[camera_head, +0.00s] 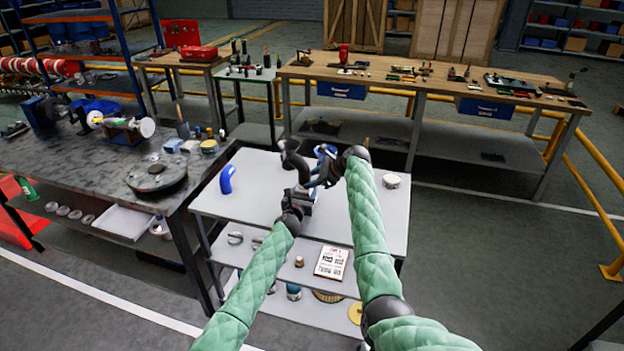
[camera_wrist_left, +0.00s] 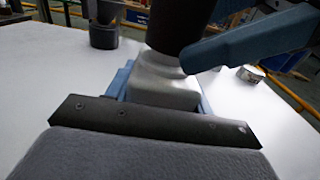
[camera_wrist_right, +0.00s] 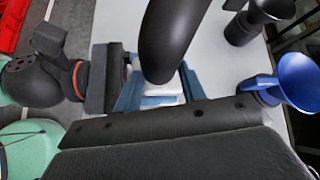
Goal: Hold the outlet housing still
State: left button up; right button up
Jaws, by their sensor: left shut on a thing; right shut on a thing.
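The outlet housing is a silver-grey metal piece (camera_wrist_left: 165,80) in the left wrist view; it also shows in the right wrist view (camera_wrist_right: 160,88). A black hose (camera_wrist_right: 170,35) rises from its top; it also shows in the head view (camera_head: 301,170). My left gripper (camera_head: 303,192) is shut on the housing, its blue fingers on either side. My right gripper (camera_head: 326,175) reaches in from the right and is shut on the hose close above the housing. The housing's lower part is hidden by the grippers.
A blue elbow (camera_head: 226,180) stands at the left of the grey table (camera_head: 245,205). A black funnel (camera_wrist_right: 265,15) and a blue funnel (camera_wrist_right: 295,80) stand close by. A round tin (camera_head: 391,180) is at the right. The table front is mostly clear.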

jog(key=shift+f, duration=0.25)
jog(key=o, duration=1.3)
jog(key=v, duration=1.2)
jog(key=shift+r, duration=0.1)
